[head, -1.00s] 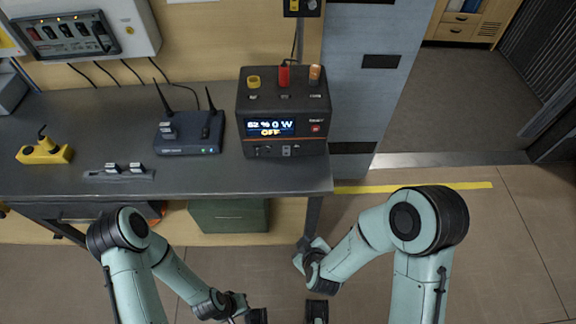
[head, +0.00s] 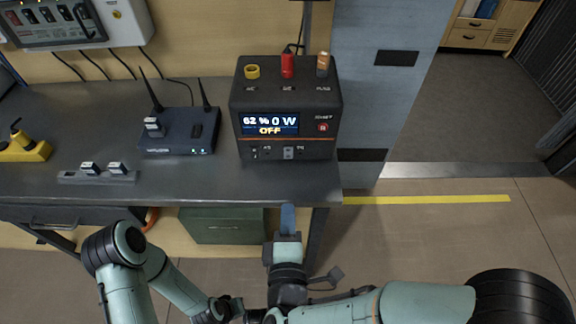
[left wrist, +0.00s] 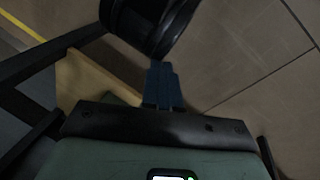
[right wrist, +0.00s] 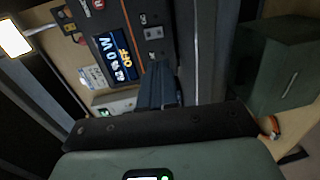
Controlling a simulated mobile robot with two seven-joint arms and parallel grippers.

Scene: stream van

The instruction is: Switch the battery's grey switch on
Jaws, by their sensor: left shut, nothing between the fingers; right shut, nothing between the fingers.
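The battery (head: 240,105) is a dark box on the bench. Its screen (head: 270,124) reads 62 %, 0 W and OFF. The small grey switch (head: 288,153) sits low in the middle of its front panel; it also shows in the right wrist view (right wrist: 153,33). My right gripper (head: 288,208) is shut and empty, pointing at the battery from in front of the bench edge, apart from the switch. Its blue fingers also show in the right wrist view (right wrist: 158,85). My left gripper (left wrist: 163,85) is shut and empty, low over the floor, mostly out of the head view.
A router (head: 180,132) with antennas stands left of the battery. A switch strip (head: 98,173) and a yellow socket block (head: 25,148) lie further left. A green box (head: 222,226) is under the bench (head: 210,185). Open floor lies to the right.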

